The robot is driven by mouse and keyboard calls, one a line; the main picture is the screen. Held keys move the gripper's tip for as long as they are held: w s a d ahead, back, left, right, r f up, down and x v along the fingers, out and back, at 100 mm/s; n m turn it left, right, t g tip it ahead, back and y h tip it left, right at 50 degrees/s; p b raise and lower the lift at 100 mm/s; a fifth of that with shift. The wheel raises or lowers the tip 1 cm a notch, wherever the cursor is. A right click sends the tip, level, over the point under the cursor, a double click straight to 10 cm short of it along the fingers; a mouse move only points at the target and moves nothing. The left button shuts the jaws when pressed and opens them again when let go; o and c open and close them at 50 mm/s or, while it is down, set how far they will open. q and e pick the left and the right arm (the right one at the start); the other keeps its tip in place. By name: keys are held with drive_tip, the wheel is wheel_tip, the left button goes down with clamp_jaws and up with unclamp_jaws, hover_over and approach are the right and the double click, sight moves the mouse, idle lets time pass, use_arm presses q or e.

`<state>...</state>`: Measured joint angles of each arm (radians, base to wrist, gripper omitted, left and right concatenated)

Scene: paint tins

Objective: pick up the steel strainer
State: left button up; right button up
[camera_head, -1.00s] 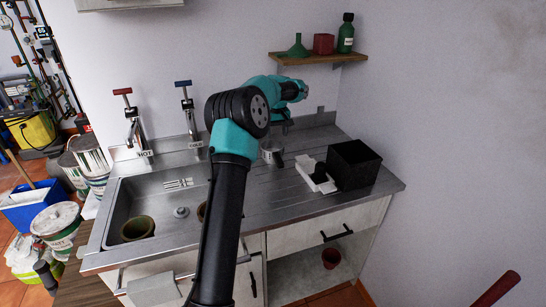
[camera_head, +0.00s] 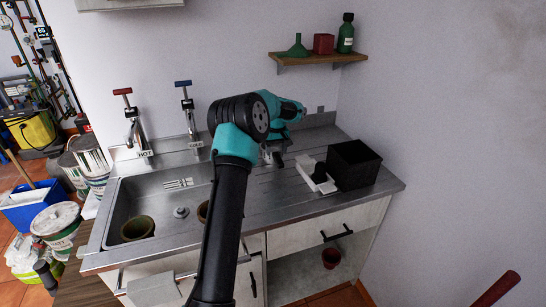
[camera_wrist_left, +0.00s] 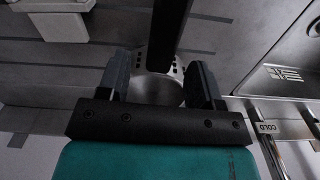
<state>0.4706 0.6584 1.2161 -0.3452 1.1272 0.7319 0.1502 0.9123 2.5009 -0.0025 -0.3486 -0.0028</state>
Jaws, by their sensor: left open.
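The steel strainer (camera_wrist_left: 156,92) shows in the left wrist view as a round, shiny metal cup with a row of dark holes near its rim. It lies between the two fingers of my left gripper (camera_wrist_left: 160,76), which are apart. I cannot tell whether either finger touches it. A dark bar crosses the view above the cup and hides part of it. In the head view, my left gripper (camera_head: 278,157) is low over the ridged drainboard and mostly covers the strainer. My right gripper is not in view.
A black open box (camera_head: 353,165) and a white block-like holder (camera_head: 317,177) stand just right of the gripper. The sink basin (camera_head: 155,199) with a brown-green pot (camera_head: 138,228) is on the left. Two taps rise behind it. A wall shelf (camera_head: 318,60) carries small items.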

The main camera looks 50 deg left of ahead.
sight(276, 154)
use_arm(q)
wheel_tip(276, 154, down, 3)
drive_tip(key=shift+f, duration=0.15)
idle(0.4)
clamp_jaws()
idle(0.4)
drive_tip(key=shift+r, duration=1.65)
drive_tip(key=shift+s+d+r, duration=0.1)
drive_tip(key=shift+r, duration=0.1)
drive_tip(key=s+d+r, duration=0.1)
drive_tip(key=s+d, duration=0.9)
drive_tip(key=d, duration=0.1)
drive_tip(key=shift+s+d+r, duration=0.2)
drive_tip(key=shift+s+d, duration=0.1)
